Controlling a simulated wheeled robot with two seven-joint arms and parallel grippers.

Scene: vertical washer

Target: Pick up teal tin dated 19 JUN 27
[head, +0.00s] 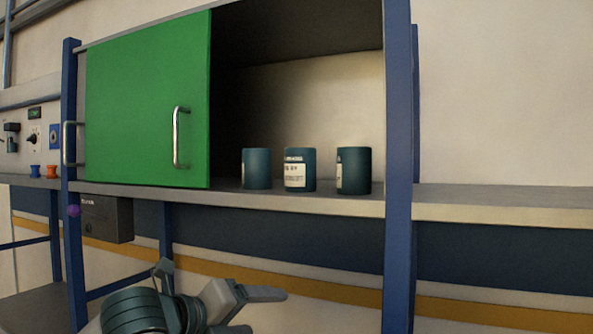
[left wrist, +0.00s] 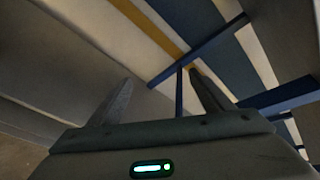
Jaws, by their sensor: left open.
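Three teal tins stand upright in a row on the shelf in the head view: the left tin (head: 257,168), the middle tin (head: 303,170) and the right tin (head: 356,170). The middle tin shows a white label, too small to read. I cannot tell which is dated 19 JUN 27. My left gripper (head: 265,311) is below the shelf, apart from the tins. Its spread, empty fingers show in the left wrist view (left wrist: 163,92). My right gripper is not in view.
A green door (head: 145,105) with a metal handle covers the cabinet's left part. A blue post (head: 398,150) stands just right of the tins. The shelf edge (head: 480,205) runs between my gripper and the tins. A dark box (head: 107,218) hangs under the shelf at left.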

